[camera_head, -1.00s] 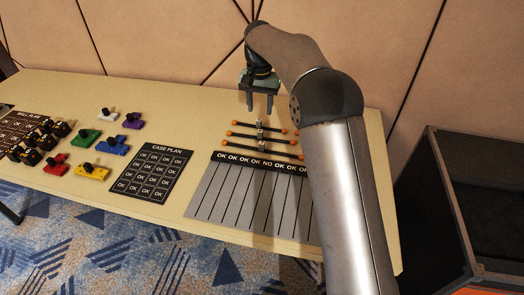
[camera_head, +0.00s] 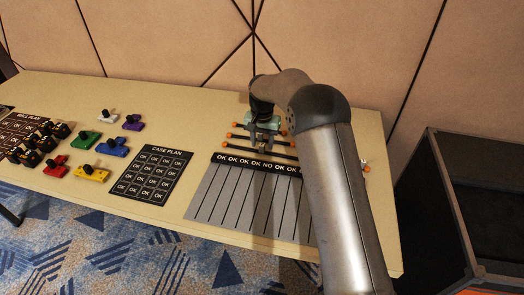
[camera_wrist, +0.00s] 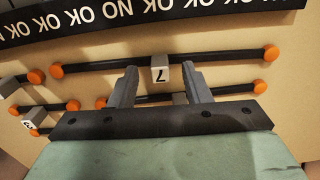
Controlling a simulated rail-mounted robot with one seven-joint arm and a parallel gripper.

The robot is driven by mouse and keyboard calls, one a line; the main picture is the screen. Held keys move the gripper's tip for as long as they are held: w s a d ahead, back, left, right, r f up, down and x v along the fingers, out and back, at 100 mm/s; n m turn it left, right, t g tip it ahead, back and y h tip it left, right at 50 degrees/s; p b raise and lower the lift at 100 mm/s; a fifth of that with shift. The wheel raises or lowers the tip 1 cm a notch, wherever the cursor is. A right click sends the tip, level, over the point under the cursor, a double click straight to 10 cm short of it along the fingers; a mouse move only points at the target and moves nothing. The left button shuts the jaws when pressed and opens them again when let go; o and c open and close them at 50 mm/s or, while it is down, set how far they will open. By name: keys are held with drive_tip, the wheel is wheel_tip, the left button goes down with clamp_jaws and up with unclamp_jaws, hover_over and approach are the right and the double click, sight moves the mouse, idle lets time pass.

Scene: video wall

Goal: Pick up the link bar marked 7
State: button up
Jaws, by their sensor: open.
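The link bar marked 7 (camera_wrist: 220,60) is a dark rod with orange ends and a grey middle block showing the 7. It lies across the wrist view, beside the printed board. In the head view it seems to be the bar (camera_head: 241,149) nearest that board, partly behind my arm. My gripper (camera_wrist: 159,69) is open and empty. Its two fingertips appear on either side of the 7 block, apart from it, with the block between them in the picture. In the head view my gripper (camera_head: 263,143) is low over the row of bars. The fingertips' exact height is unclear.
Another link bar (camera_wrist: 222,90) lies behind the fingers, its mark hidden. More bars lie at left, one block marked 3 (camera_wrist: 28,123). The OK/NO board (camera_head: 232,200) lies in front, the case plan (camera_head: 152,175) and coloured pieces further left. A dark case (camera_head: 450,215) stands right.

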drive_tip(key=shift+f, duration=0.85)
clamp_jaws()
drive_tip(key=shift+r, duration=0.1)
